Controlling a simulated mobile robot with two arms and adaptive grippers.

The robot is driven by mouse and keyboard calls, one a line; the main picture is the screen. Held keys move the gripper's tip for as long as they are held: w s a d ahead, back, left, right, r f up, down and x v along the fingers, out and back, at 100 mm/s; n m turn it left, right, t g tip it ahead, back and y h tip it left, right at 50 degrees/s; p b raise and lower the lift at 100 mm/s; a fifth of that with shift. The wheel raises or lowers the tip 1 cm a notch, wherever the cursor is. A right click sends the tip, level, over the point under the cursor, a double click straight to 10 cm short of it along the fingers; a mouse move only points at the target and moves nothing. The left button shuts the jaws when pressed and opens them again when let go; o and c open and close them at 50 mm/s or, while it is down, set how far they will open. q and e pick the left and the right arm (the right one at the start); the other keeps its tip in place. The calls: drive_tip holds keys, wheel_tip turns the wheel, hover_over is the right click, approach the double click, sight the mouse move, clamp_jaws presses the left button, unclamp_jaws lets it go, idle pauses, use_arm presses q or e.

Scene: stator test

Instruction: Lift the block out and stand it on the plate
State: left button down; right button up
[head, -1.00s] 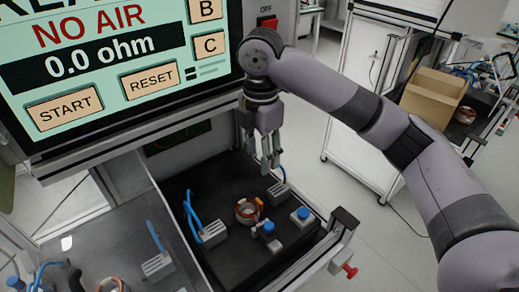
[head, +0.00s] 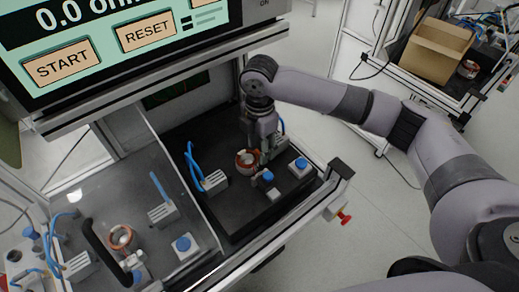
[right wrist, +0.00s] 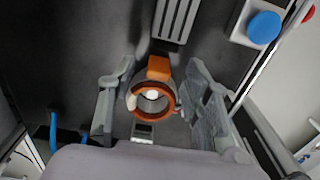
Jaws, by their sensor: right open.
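An orange copper-wound ring part (head: 247,161) sits on the black plate (head: 240,217) inside the test station. My right gripper (head: 263,151) is low over this plate, at the ring's right side in the head view. In the right wrist view, its two fingers are open and spread to left and right of the ring part (right wrist: 153,99), with gaps to both. A grey block (head: 214,182) with blue hoses stands left of the ring. A finned grey block (right wrist: 175,18) lies beyond the fingers in the wrist view. Which block the task means is unclear. My left gripper is not in view.
Blue-button boxes (head: 299,167) stand on the black plate. The lighter grey plate (head: 95,195) at left bears another copper ring (head: 120,238), a grey block (head: 162,214) and a black handle (head: 97,238). The screen housing (head: 120,40) overhangs the station's back.

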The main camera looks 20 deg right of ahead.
drive_tip(key=shift+f, duration=1.4)
drive_tip(key=shift+c, duration=0.6)
drive_tip(key=shift+r, duration=0.2)
clamp_jaws()
